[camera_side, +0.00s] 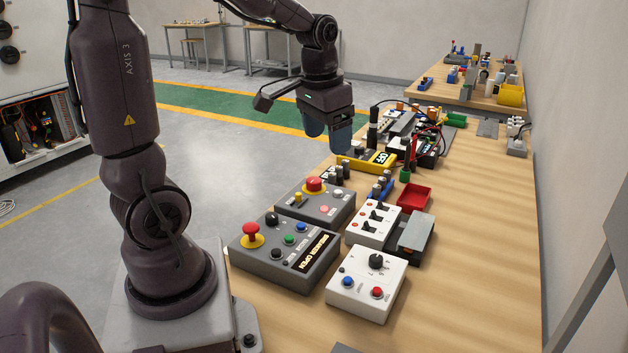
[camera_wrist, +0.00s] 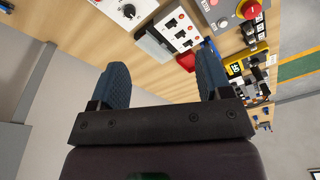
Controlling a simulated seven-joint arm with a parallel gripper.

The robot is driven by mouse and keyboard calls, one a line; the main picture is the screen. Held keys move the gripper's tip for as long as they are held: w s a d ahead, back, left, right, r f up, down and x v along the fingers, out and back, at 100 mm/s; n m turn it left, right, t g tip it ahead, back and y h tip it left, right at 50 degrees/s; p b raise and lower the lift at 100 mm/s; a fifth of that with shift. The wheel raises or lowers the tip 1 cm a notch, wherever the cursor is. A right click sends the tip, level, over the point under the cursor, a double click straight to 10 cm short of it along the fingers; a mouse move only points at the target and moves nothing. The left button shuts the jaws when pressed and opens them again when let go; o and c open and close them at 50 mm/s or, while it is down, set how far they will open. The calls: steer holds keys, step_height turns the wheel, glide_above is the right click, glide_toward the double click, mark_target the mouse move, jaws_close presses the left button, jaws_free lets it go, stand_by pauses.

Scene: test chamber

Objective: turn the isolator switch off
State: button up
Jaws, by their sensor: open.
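No label that I can read names the isolator switch. A white box (camera_side: 366,287) at the bench's near end has a black rotary knob (camera_side: 377,262) and blue and red buttons. The knob also shows at the top of the wrist view (camera_wrist: 129,11). Behind it, a white box with several black toggles (camera_side: 373,221) also shows in the wrist view (camera_wrist: 180,23). I cannot tell which is the isolator. My gripper (camera_side: 327,132) is open and empty, raised near the bench's left edge, apart from both boxes. Its two blue fingers (camera_wrist: 162,58) are spread apart.
A grey panel (camera_side: 285,254) with a red mushroom button and a lit display stands left of the knob box. Another grey box with a red button (camera_side: 316,203) is behind it.

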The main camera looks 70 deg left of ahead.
steer(key=w+a+f+m+g, duration=0.1)
steer(key=w+a+f, duration=0.15)
steer(key=a, duration=0.35)
steer(key=w+a+f+g, duration=0.1)
steer(key=a+f, duration=0.3)
steer(key=a, duration=0.2)
steer(key=m, duration=0.9)
glide_toward(314, 180)
steer(key=shift+t+h, duration=0.3)
steer(key=f, duration=0.9)
steer(key=shift+s+a+f, duration=0.15)
steer(key=shift+a+f, duration=0.25)
steer(key=c, duration=0.9)
